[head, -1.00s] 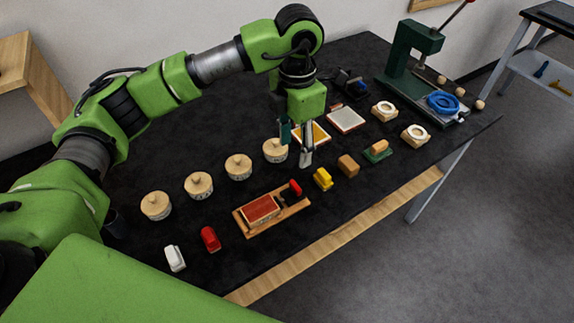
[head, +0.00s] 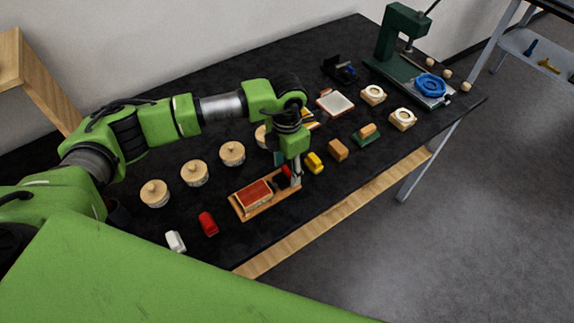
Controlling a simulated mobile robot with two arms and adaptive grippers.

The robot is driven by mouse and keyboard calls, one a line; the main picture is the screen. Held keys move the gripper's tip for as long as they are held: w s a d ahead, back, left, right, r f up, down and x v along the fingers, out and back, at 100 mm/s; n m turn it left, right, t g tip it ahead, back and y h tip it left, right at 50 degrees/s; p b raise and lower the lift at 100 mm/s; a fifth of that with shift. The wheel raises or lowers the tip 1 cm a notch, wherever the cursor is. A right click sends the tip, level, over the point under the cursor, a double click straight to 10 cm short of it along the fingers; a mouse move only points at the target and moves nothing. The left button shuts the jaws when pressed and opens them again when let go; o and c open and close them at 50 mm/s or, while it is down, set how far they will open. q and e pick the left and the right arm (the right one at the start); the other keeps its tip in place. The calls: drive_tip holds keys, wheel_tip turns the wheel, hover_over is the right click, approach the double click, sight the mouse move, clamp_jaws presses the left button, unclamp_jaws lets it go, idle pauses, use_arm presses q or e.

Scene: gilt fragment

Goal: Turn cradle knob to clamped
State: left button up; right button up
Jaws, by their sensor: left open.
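The cradle (head: 239,207) is a wooden base on the black table, with a red-topped block (head: 254,193) in its left part and dark parts at its right end. Its red knob (head: 286,171) shows only in part at that right end, behind my left gripper. My left gripper (head: 288,174) points down right over the knob and is open. One finger shows at the cradle's right end; the other is largely hidden. I cannot tell whether the fingers touch the knob. My right gripper is not in view.
Several round lidded wooden pots (head: 194,173) stand in a row behind the cradle. Red (head: 208,223) and white (head: 175,241) blocks lie left of it, yellow (head: 314,162) and brown (head: 338,150) blocks right. A green press (head: 399,35) stands at the back right.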

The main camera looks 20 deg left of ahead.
use_arm(q)
drive_tip(key=c, duration=1.1)
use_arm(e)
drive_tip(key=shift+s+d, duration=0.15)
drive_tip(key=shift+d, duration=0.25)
